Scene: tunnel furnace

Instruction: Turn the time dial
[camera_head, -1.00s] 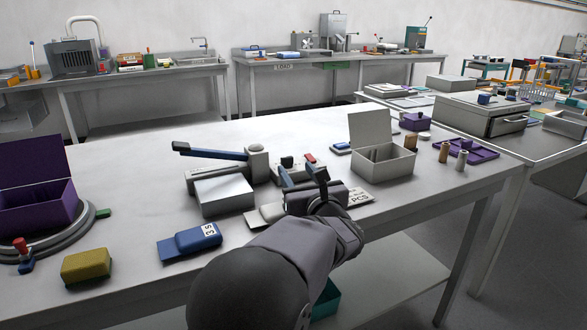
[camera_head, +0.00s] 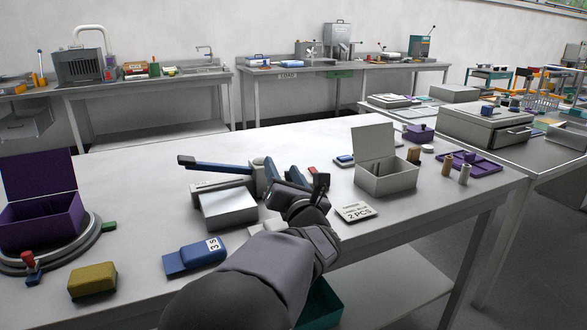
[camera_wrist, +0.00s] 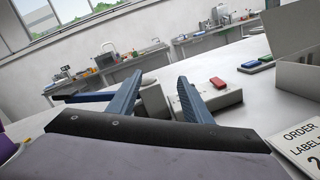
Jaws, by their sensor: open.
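My gripper (camera_head: 281,170) is open over the near table, its two blue fingers apart. They also show in the wrist view (camera_wrist: 157,78), with nothing held between them. A grey control box (camera_wrist: 222,99) with a red button (camera_wrist: 218,83) stands just beyond and right of the fingers. The red button also shows in the head view (camera_head: 311,170). A press with a long blue lever (camera_head: 218,167) stands left of my gripper. I cannot make out the time dial; the fingers hide part of the control box.
A grey block (camera_head: 228,209) lies left of my gripper. An open grey box (camera_head: 387,178) and a label card (camera_head: 356,212) are to the right. A blue packet (camera_head: 196,255) and a yellow block (camera_head: 92,281) lie near the front edge. The table's middle left is clear.

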